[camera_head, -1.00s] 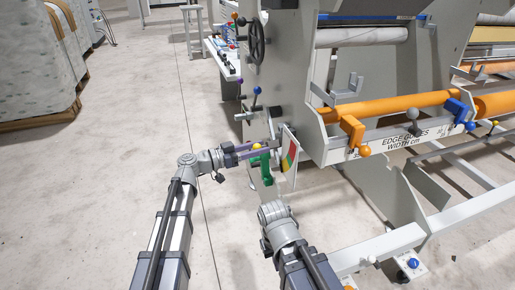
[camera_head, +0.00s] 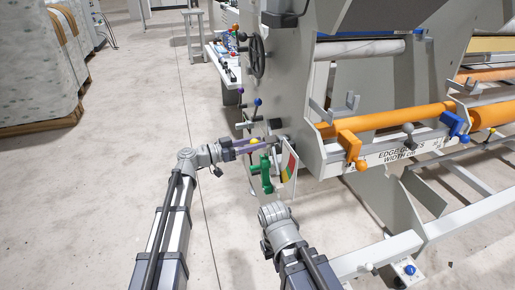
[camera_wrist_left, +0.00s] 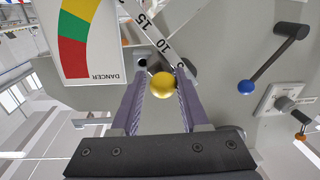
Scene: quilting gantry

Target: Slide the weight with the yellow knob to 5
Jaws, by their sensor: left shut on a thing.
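The yellow knob (camera_head: 254,141) sits at the fingertips of my left gripper (camera_head: 244,147), beside the grey machine frame. In the left wrist view the yellow ball knob (camera_wrist_left: 163,85) is between the two purple-grey fingers of the left gripper (camera_wrist_left: 162,98), which is shut on it. Behind it a white scale bar (camera_wrist_left: 150,30) runs slantwise, marked 15 and 10. The mark nearest the knob is partly hidden, and so is most of the weight. My right arm shows at the bottom centre of the head view; its fingers are not visible.
The DANCER plate (camera_wrist_left: 85,35), with green, yellow and red bands, stands close beside the bar. A green part (camera_head: 265,172) is below the knob. A blue-knobbed lever (camera_wrist_left: 247,86) lies to the right in the wrist view.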

